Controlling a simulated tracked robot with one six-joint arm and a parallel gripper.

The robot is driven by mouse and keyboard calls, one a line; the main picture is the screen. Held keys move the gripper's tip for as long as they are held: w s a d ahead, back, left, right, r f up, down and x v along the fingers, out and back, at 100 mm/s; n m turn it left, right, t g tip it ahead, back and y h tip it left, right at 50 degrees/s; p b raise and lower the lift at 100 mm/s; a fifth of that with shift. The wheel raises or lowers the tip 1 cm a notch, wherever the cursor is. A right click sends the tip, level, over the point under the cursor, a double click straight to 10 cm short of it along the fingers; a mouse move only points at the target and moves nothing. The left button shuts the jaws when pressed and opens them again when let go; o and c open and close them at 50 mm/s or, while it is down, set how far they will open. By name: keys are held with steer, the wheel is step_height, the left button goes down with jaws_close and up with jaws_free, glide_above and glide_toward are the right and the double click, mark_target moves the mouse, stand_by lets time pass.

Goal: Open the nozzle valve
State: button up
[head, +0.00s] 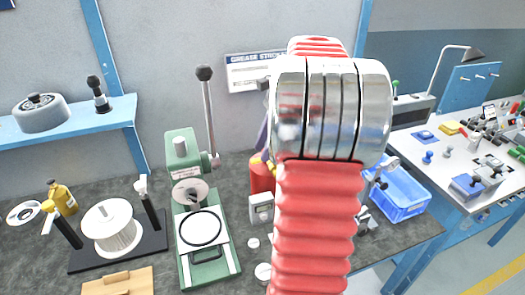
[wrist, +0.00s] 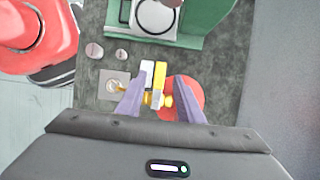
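In the wrist view, a brass nozzle valve (wrist: 156,99) with a yellow lever (wrist: 160,76) lies between the two purple fingers of my gripper (wrist: 159,78). The fingers stand apart, with gaps on both sides of the lever, so my gripper is open. I cannot tell how high the fingertips are above the valve. A red cylinder (wrist: 190,92) sits beside the valve, partly behind the right finger. In the head view the red cylinder (head: 261,176) shows at the left of my arm, which hides the valve and most of my gripper.
A green press (head: 193,235) with a tall lever stands left of my arm. A small grey gauge box (head: 261,208) and small discs are close by. A spool (head: 112,230) stands further left. A blue crate (head: 400,195) is at the right.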

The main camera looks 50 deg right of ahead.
steer(key=shift+x, duration=0.9)
steer(key=shift+c, duration=0.2)
jaws_close()
